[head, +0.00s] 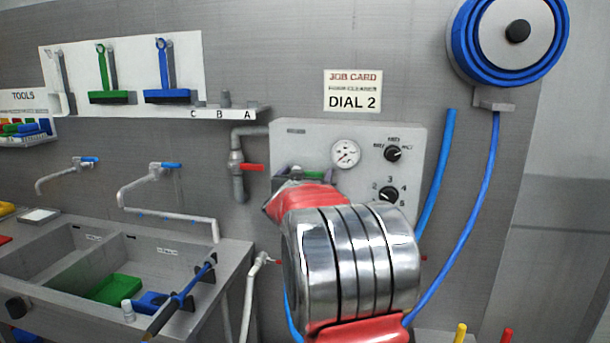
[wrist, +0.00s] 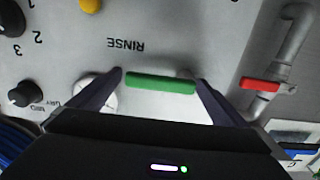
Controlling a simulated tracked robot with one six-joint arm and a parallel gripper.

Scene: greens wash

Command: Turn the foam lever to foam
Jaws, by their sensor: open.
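The foam lever (wrist: 160,83) has a green bar handle, which lies level across the wrist view near the word RINSE, which appears upside down there. My gripper (wrist: 162,88) is open, with one dark finger near each end of the green bar. I cannot tell whether the fingers touch it. In the head view my gripper (head: 306,176) is at the left part of the grey panel (head: 285,140), and my arm hides most of the lever. A FOAM label is not visible.
The panel carries a gauge (head: 345,153), an upper knob (head: 393,153) and a numbered dial (head: 388,195). A red-handled valve (head: 252,167) on a pipe is just left of the panel. A blue hose (head: 487,190) hangs at right; sinks stand at lower left.

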